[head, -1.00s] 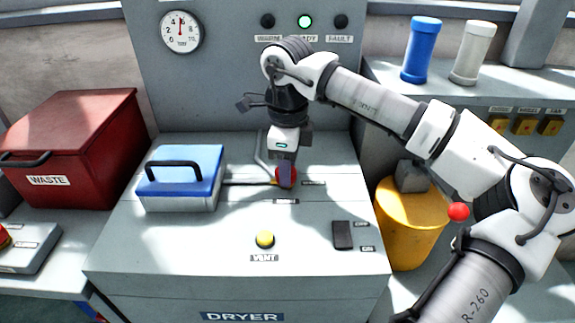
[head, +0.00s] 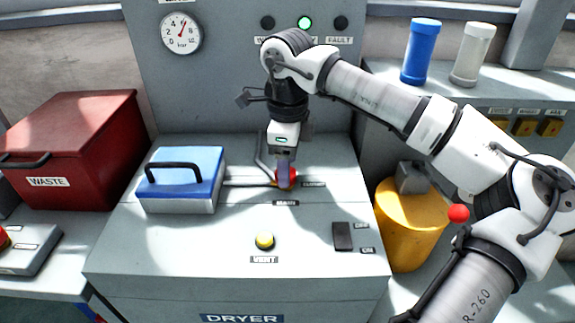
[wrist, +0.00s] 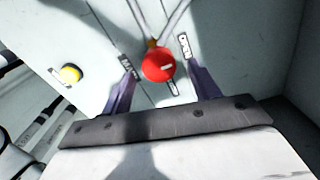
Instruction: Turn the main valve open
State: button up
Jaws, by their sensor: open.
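The valve shows as a red round knob (wrist: 158,65) with a white mark, between my open fingers in the wrist view, apart from both. In the head view the red knob (head: 293,177) is partly hidden behind my gripper (head: 285,178), which points down at it on the dryer top. A pipe runs from the knob toward the back.
A blue-lidded box (head: 180,180) stands left of the knob. A yellow vent button (head: 264,241) and a dark switch (head: 343,236) are in front. A red waste bin (head: 70,150) is far left, a yellow canister (head: 405,225) right. The front dryer top is mostly clear.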

notch_tip(320, 180, up, 12)
jog(key=shift+r, duration=0.25)
dwell(2.4)
